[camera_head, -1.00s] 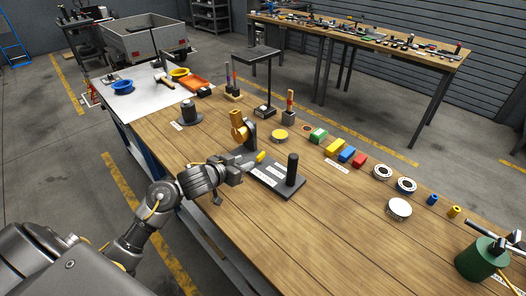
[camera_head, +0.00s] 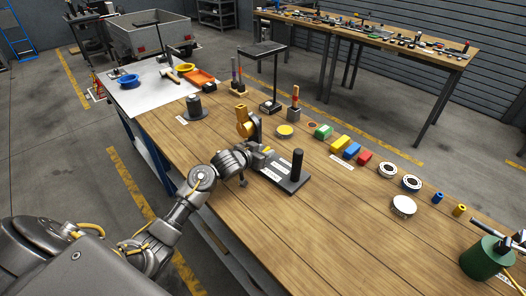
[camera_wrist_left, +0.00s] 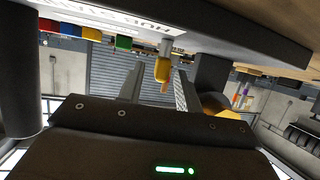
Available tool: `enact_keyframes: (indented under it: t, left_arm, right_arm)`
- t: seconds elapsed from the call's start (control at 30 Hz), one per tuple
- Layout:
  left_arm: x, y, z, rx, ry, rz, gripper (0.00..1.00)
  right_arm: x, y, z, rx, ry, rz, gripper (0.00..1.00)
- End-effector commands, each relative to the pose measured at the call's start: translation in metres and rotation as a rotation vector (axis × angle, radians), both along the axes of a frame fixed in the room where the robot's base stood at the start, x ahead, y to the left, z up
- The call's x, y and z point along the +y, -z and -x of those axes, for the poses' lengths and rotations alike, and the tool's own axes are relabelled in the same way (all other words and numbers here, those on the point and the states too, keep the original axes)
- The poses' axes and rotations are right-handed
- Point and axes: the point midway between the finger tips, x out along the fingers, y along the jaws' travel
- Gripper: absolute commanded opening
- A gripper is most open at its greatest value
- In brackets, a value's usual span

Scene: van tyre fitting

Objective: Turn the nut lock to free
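A dark base plate (camera_head: 290,184) with white labels lies on the wooden bench and carries a black upright post (camera_head: 297,164). A small yellow knob (camera_head: 268,151), seemingly the nut lock's handle, is at the plate's left end. In the left wrist view the yellow knob (camera_wrist_left: 162,70) sits on a grey stem, between and beyond the fingers. My left gripper (camera_head: 262,157) is beside the plate's left end; in the wrist view its fingers (camera_wrist_left: 158,90) are apart with nothing clasped. Contact with the knob cannot be told. My right gripper is out of view.
A golden part (camera_head: 243,119) on a dark bracket stands just behind the left gripper. A black cylinder on a round base (camera_head: 195,108) is further left. Coloured blocks (camera_head: 345,146) lie to the right behind the plate. Bare bench is in front of the plate.

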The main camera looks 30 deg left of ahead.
Motion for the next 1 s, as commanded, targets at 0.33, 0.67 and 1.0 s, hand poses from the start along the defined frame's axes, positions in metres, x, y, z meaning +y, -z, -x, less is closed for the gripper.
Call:
enact_keyframes:
  t: [0.33, 0.67, 1.0]
  left_arm:
    - [0.0, 0.0, 0.0, 0.0, 0.0, 0.0, 0.08]
    - [0.003, -0.005, -0.001, 0.001, 0.059, -0.007, 0.0]
    - [0.002, 0.0, 0.0, 0.002, 0.134, -0.001, 0.0]
  right_arm:
    - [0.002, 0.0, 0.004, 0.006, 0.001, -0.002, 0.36]
    - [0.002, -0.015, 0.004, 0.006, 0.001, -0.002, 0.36]
    - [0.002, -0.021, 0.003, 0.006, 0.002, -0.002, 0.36]
